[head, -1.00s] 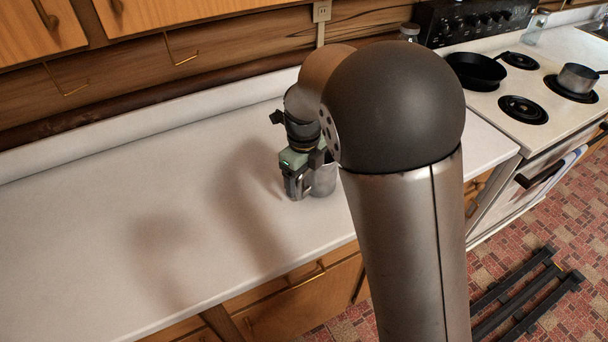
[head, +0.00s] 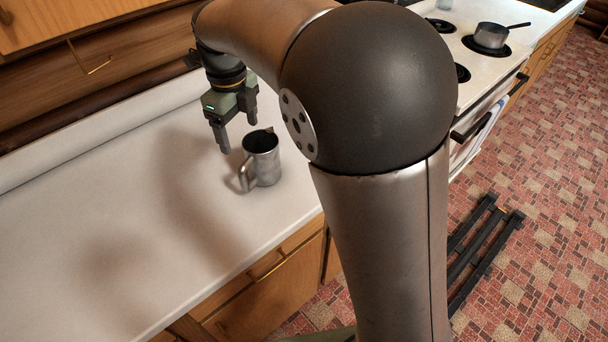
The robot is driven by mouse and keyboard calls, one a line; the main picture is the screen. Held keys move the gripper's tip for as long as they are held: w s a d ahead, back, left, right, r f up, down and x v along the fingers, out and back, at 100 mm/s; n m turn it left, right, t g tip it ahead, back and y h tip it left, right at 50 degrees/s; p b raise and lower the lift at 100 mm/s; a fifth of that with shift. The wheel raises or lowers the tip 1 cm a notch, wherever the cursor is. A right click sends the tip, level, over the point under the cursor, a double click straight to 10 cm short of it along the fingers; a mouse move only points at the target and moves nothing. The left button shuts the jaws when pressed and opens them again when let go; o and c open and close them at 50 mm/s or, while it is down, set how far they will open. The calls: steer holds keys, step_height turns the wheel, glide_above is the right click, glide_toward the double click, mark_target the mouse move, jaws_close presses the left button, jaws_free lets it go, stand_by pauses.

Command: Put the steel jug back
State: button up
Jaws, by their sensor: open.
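The steel jug (head: 264,160) stands upright on the white counter (head: 110,200), near its front edge. Its handle points to the lower left in the head view, and its dark open top faces up. My gripper (head: 238,138) is open and empty, pointing down. It is above and behind the jug, to its left in the picture, and apart from it. Both fingers are visible.
My arm hides part of the counter and stove. A small pot (head: 491,36) sits on a stove burner at the upper right. Wooden drawers (head: 270,285) lie below the counter edge. The counter to the left is clear.

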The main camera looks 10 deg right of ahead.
steer(key=s+d+f+n, duration=0.3)
steer(key=s+d+n, duration=0.6)
steer(key=s+n, duration=0.2)
steer(key=s+d+f+n, duration=0.4)
steer(key=s+d+n, duration=0.6)
steer(key=n, duration=0.4)
steer(key=shift+s+f+t, duration=0.2)
steer(key=shift+s+t, duration=0.1)
steer(key=shift+s, duration=0.5)
